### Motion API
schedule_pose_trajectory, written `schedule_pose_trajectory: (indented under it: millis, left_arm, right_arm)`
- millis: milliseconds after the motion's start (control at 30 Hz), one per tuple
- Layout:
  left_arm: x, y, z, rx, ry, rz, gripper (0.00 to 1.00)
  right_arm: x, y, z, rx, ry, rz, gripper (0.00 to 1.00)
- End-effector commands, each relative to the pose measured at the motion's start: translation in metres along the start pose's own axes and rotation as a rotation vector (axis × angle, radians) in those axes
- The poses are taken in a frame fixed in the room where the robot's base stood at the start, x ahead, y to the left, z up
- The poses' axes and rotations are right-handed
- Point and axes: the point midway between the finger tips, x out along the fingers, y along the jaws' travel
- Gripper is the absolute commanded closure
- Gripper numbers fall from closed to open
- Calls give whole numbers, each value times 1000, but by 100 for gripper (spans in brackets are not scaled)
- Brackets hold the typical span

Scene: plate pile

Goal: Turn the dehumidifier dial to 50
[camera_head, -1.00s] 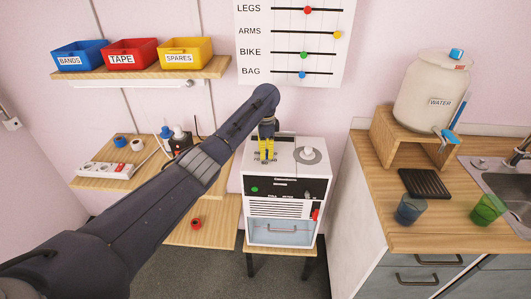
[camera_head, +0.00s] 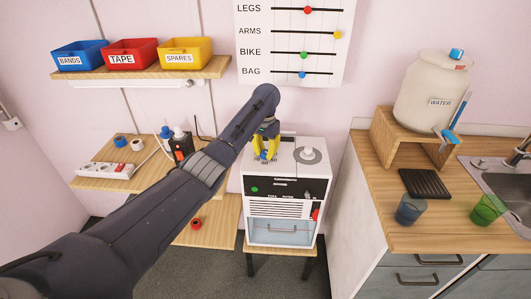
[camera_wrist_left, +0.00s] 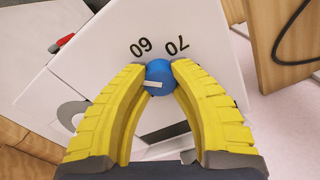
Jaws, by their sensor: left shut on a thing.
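The dehumidifier (camera_head: 286,211) is a white box with a black front panel on a small wooden stand. Its blue dial (camera_wrist_left: 159,76) is on the top face and has a short white pointer line. In the wrist view the line points to the picture's left, away from the printed 60 (camera_wrist_left: 140,47) and 70 (camera_wrist_left: 177,46) above the dial. Other numbers are hidden or not readable. My left gripper (camera_wrist_left: 160,73) has its yellow fingertips shut on the dial's two sides. In the head view the gripper (camera_head: 266,157) reaches down to the top face.
A white knob on a grey disc (camera_head: 308,155) is right of the dial on the same top. A red part (camera_head: 316,215) shows on the front right edge. A shelf with a power strip (camera_head: 104,170) and bottles stands at left. The counter (camera_head: 355,170) stands at right.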

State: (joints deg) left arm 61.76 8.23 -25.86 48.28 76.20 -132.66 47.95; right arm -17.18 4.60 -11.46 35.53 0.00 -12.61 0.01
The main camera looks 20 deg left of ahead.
Motion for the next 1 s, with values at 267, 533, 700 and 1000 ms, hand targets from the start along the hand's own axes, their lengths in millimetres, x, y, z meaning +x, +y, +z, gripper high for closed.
schedule_pose_trajectory:
  millis: [267,533,700,1000]
  left_arm:
    - [0,0,0,-140,-1,0,100]
    - [0,0,0,-200,0,-1,100]
    - [0,0,0,-208,0,-1,100]
    - [0,0,0,-208,-1,-1,75]
  right_arm:
    - [0,0,0,0,0,0,64]
    - [0,0,0,0,0,0,64]
    - [0,0,0,0,0,0,64]
    - [0,0,0,0,0,0,64]
